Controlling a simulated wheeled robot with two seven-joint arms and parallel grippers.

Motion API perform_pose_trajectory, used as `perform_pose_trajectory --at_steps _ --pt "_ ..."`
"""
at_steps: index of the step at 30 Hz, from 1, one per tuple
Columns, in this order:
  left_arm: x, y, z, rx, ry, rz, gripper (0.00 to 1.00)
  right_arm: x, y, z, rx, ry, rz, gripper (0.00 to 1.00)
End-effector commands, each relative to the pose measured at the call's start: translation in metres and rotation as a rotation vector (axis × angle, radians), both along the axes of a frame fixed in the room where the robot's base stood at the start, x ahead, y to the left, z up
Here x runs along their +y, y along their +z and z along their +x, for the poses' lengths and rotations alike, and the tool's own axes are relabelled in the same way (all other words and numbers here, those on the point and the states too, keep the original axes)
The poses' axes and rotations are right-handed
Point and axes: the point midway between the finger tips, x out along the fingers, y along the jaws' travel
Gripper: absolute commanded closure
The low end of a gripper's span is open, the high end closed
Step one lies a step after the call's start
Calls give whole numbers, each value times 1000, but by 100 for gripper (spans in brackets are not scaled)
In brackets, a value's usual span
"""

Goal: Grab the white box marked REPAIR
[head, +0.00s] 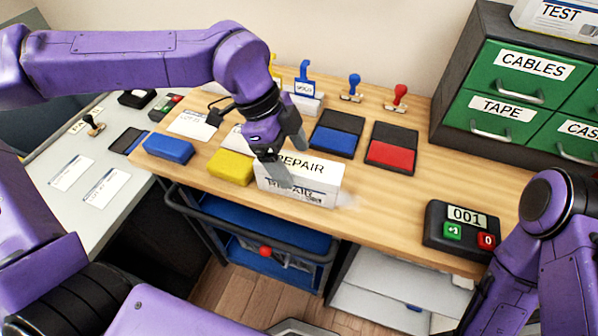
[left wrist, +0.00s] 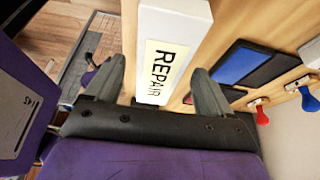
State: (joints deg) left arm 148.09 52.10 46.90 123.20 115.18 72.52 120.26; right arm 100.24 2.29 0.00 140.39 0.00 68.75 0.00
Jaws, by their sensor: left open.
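The white box marked REPAIR (head: 318,184) stands at the front edge of the wooden table, its label on the top and front. My left gripper (head: 284,160) is open over the left part of the box, coming from behind and above. In the left wrist view the box (left wrist: 172,50) lies between the two spread fingers (left wrist: 155,92), its REPAIR label reading along its length. I cannot tell whether the fingers touch it. Part of my right arm shows at the right of the head view; the right gripper's fingers are not visible.
A yellow block (head: 231,167) sits just left of the box, and a blue block (head: 168,148) farther left. Blue (head: 336,137) and red (head: 391,150) ink pads lie behind it. A counter device (head: 461,230) stands at right, before green drawers (head: 510,115). Table right of the box is clear.

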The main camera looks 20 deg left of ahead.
Motion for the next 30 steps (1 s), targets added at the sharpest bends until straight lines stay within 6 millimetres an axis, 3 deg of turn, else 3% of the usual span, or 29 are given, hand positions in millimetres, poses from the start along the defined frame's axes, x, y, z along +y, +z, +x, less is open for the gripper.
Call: perform_pose_trajectory --at_steps 6,13,14,20,30 --pt "-14 -32 -2 4 1 2 17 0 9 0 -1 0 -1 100" --pt "-15 -36 -1 0 3 0 17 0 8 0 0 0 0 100" --pt "-15 -36 -1 0 3 1 20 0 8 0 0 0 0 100" --pt "-15 -36 -1 0 3 1 84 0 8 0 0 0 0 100" --pt "-15 -27 -1 -1 4 0 84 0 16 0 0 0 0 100"
